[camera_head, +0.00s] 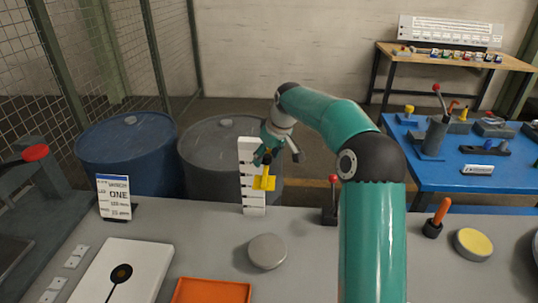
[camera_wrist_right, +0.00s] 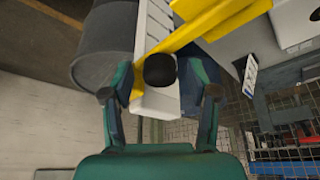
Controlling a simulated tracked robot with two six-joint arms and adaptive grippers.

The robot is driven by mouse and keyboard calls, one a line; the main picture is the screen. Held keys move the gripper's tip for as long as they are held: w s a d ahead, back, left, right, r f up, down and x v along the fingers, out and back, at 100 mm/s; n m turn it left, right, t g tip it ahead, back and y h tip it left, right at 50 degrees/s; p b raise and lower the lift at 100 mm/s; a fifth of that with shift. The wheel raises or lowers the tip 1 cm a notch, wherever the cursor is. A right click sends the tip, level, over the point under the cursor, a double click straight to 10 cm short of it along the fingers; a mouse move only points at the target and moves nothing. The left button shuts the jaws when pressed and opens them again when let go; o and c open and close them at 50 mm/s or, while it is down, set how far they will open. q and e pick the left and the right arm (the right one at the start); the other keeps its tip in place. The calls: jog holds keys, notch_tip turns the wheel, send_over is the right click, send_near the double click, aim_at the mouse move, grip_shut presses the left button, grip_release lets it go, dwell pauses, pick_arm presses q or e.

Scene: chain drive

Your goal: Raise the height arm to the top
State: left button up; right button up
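The white upright scale (camera_head: 253,202) with dark marks stands at the table's back edge. The yellow height arm (camera_head: 264,183) is at about the middle of the scale's height. In the right wrist view the yellow arm (camera_wrist_right: 205,30) crosses the white scale (camera_wrist_right: 152,105), and its round black knob (camera_wrist_right: 160,70) faces me. My right gripper (camera_head: 268,158) is at the scale, close to the yellow arm. In the wrist view its teal fingers (camera_wrist_right: 161,78) are spread on both sides of the knob, with gaps visible. My left gripper is out of view.
A grey round disc (camera_head: 267,251), an orange tray (camera_head: 212,291) and a white board (camera_head: 125,268) lie on the grey table. A red-knobbed lever (camera_head: 332,200) stands right of the scale. Blue (camera_head: 125,150) and grey (camera_head: 205,150) drums stand behind.

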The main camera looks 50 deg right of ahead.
jog(key=shift+r, duration=0.3)
jog(key=v, duration=1.1)
jog(key=shift+r, duration=0.15)
jog(key=shift+a, duration=0.1)
